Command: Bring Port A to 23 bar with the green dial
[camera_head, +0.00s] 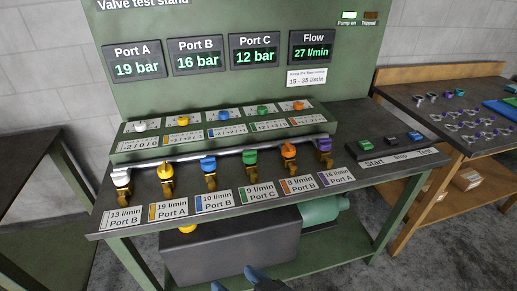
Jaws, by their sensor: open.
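The green dial (262,111) sits in the upper row of dials on the valve test stand, between a blue and an orange dial. The small label below it is too small to read surely. The Port A display (136,62) reads 19 bar. The Port B display (197,57) reads 16 bar, the Port C display (255,52) 12 bar and the Flow display (312,48) 27 l/min. My gripper (238,281) shows only its blue fingertips at the bottom edge, open and apart, well below and in front of the green dial, touching nothing visible.
A lower row holds several coloured valves, including a green valve (250,158). A card (306,77) gives 15 - 35 l/min. Start, stop and test buttons (390,142) stand right. A side table (450,120) holds small parts.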

